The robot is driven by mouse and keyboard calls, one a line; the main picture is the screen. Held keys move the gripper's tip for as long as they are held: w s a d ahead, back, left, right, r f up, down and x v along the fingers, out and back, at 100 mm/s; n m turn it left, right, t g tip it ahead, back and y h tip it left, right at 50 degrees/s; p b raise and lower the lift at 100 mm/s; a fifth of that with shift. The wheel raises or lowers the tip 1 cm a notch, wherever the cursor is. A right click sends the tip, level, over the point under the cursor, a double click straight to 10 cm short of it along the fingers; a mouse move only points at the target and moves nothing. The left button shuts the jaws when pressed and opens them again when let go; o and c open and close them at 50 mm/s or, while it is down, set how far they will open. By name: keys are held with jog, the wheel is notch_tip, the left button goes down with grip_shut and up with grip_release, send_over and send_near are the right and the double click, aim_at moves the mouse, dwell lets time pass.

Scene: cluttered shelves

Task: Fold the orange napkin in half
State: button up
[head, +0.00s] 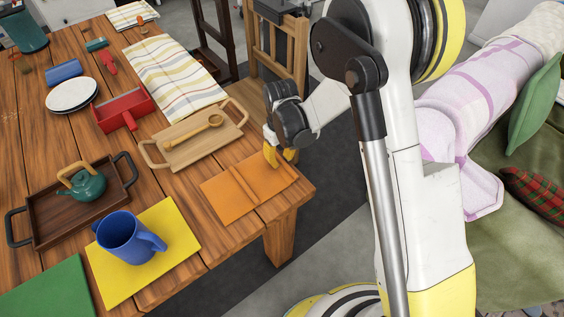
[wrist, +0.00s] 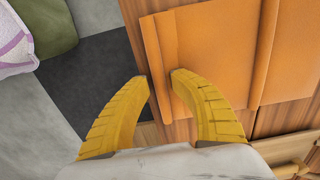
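The orange napkin (head: 227,198) lies spread on the near right corner of the wooden table, with a raised ridge across its middle. In the wrist view the napkin (wrist: 222,50) shows the same ridge and a narrow strip along its left edge. My gripper (head: 279,158) is at the napkin's far right edge. In the wrist view my gripper (wrist: 161,79) has its yellow fingers apart, with the right tip over the napkin's edge strip and the left tip just outside that edge. I cannot tell whether the right tip touches the cloth.
A wooden tray (head: 192,152) with a spoon (head: 202,128) stands behind the napkin. A blue mug (head: 126,238) on a yellow napkin (head: 177,225) is at the left, beside a dark tray (head: 42,222) with a teapot (head: 86,184). The table's edge is close under my gripper.

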grip_shut()
jog(key=shift+r, duration=0.1)
jog(key=r+p, duration=0.2)
jog(key=r, duration=0.1)
jog(key=r+p, duration=0.1)
jog(key=r, duration=0.1)
jog(key=shift+s+a+r, duration=0.1)
jog(key=shift+s+a, duration=0.15)
jog(key=shift+a, duration=0.15)
jog(key=r+p, duration=0.1)
jog(key=s+a+r+p, duration=0.1)
jog(key=a+r, duration=0.1)
jog(key=r, duration=0.1)
jog(key=shift+s+a+r+p, duration=0.1)
jog(key=shift+s+a+p, duration=0.15)
jog(key=shift+p, duration=0.15)
